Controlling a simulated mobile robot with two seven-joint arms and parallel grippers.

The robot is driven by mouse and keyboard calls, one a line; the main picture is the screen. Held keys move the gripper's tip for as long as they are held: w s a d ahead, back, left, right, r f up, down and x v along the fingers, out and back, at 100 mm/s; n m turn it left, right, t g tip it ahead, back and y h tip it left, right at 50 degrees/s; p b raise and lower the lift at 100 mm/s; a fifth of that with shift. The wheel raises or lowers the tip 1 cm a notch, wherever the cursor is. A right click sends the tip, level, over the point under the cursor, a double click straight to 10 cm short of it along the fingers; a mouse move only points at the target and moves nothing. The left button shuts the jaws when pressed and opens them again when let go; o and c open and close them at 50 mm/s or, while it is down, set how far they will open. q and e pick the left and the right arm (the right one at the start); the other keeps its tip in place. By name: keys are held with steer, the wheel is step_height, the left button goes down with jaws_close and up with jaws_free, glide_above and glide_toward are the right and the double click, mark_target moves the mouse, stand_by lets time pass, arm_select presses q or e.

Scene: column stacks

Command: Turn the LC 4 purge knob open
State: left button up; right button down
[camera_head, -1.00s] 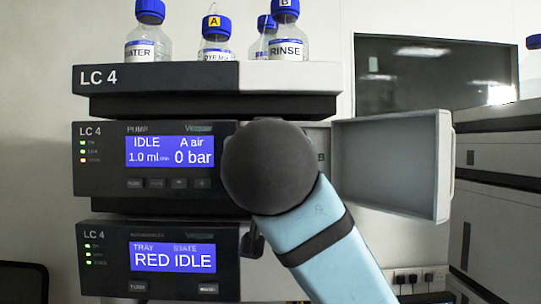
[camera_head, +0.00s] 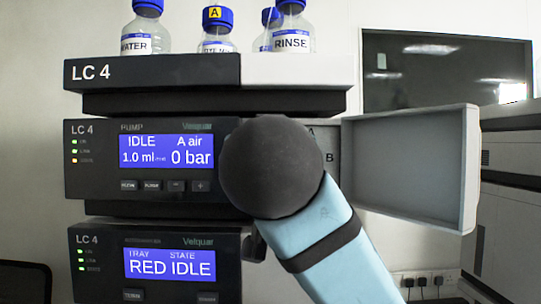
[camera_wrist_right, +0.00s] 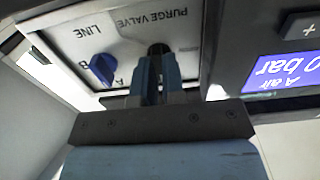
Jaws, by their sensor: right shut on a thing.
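The LC 4 pump module (camera_head: 95,180) shows IDLE, A air, 1.0 ml and 0 bar on its blue display. Its door (camera_head: 410,165) stands open to the right. In the right wrist view, which is upside down, the panel (camera_wrist_right: 120,30) is lettered PURGE VALVE and LINE. My right gripper (camera_wrist_right: 157,62) is shut on the dark purge knob (camera_wrist_right: 158,48), which is mostly hidden between the fingers. A blue LINE knob (camera_wrist_right: 103,68) sits beside it, near the letters A and B. In the head view my right arm's dark round joint hides the gripper and knob.
Several blue-capped bottles, among them RINSE (camera_head: 293,38), stand on the top tray (camera_head: 150,72). The autosampler module (camera_head: 100,275) below reads RED IDLE. The open door bounds the space right of my arm. A dark screen (camera_head: 440,70) hangs behind.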

steer(key=shift+n, duration=0.4)
steer(key=n, duration=0.3)
steer(key=shift+r+n, duration=0.1)
steer(key=shift+n, duration=0.2)
steer(key=n+p, duration=0.1)
steer(key=n, duration=0.3)
steer(key=shift+n, duration=0.3)
steer(key=shift+a+n+p, duration=0.1)
steer(key=shift+n+p, duration=1.2)
steer(key=shift+n, duration=3.1)
steer(key=c, duration=1.2)
jaws_free()
steer(key=shift+w+f, duration=0.15)
steer(key=shift+f, duration=0.05)
